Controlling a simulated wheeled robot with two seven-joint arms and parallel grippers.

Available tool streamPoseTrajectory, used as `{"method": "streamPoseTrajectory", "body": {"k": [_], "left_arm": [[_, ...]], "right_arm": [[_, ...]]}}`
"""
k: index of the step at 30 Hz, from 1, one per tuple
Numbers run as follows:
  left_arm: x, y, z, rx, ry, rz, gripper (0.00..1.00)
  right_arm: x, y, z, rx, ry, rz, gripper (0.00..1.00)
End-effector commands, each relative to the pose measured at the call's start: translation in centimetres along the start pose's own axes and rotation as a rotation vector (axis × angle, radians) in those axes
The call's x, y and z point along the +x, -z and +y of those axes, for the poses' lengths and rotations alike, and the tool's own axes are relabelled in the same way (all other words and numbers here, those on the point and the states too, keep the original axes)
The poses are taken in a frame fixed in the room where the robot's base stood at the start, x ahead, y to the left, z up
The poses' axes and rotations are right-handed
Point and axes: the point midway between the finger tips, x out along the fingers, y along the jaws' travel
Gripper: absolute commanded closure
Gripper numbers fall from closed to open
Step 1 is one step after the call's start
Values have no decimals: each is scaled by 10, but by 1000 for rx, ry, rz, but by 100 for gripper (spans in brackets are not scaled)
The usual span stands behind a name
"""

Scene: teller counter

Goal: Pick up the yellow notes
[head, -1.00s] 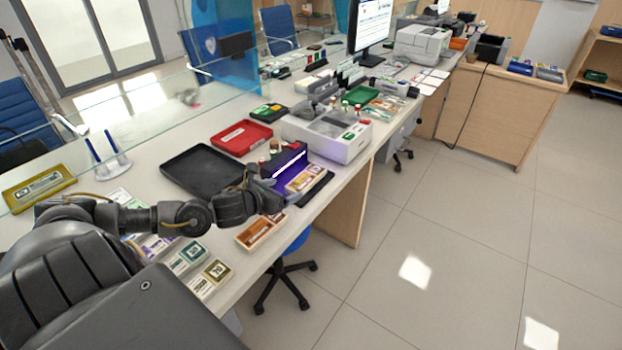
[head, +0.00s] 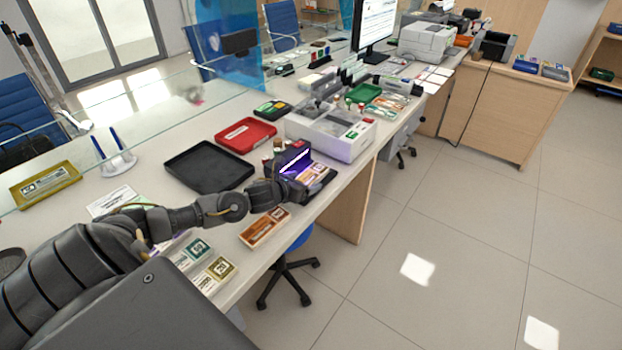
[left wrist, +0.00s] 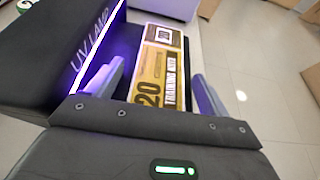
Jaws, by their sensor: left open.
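The yellow notes (left wrist: 160,68), a banded stack marked 20, lie on the dark bed of the UV lamp (left wrist: 88,42) in the left wrist view. In the head view the notes (head: 311,174) show partly beside the lamp (head: 293,160), behind my gripper. My left gripper (head: 297,187) is open over the lamp's bed. In the left wrist view its two fingers (left wrist: 155,90) stand on either side of the stack, with gaps visible. The near end of the stack is hidden by the gripper body. My right gripper is not in view.
A black tray (head: 172,168) and a red tray (head: 246,146) lie left of and behind the lamp. An orange-brown note stack (head: 264,228) and other stacks (head: 214,274) lie along the counter's front edge. Open floor lies to the right.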

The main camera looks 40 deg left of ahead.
Motion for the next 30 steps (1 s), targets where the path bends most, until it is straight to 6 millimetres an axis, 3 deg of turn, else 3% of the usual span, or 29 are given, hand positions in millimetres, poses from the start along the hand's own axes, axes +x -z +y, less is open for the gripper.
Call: {"method": "streamPoseTrajectory", "body": {"k": [4, 15, 25, 30], "left_arm": [[0, 0, 0, 0, 0, 0, 20], [0, 0, 0, 0, 0, 0, 68], [-1, -3, 0, 1, -1, -1, 70], [-7, -17, 0, 1, 1, -3, 70]], "right_arm": [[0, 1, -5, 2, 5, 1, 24], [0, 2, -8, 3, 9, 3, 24], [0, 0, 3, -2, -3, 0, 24], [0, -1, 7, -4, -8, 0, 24]]}}
